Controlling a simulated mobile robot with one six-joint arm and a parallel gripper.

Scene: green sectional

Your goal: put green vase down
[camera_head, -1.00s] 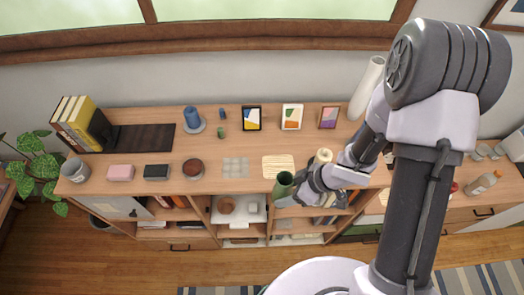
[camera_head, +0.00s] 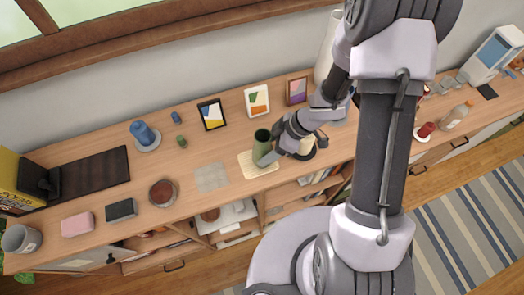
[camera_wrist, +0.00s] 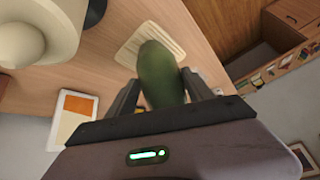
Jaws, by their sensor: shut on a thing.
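The green vase (camera_head: 262,147) is upright in my gripper (camera_head: 273,154) in the head view. It stands over the slatted wooden mat (camera_head: 247,165) on the sideboard top. In the wrist view the green vase (camera_wrist: 161,76) sits between the two fingers of my gripper (camera_wrist: 160,92), which are shut on it. The wooden mat (camera_wrist: 135,42) shows just past the vase there. I cannot tell whether the vase base touches the mat.
A grey tile mat (camera_head: 211,177) lies to the left. Picture frames (camera_head: 257,101) stand behind. A round cream object (camera_head: 306,145) is close on the right.

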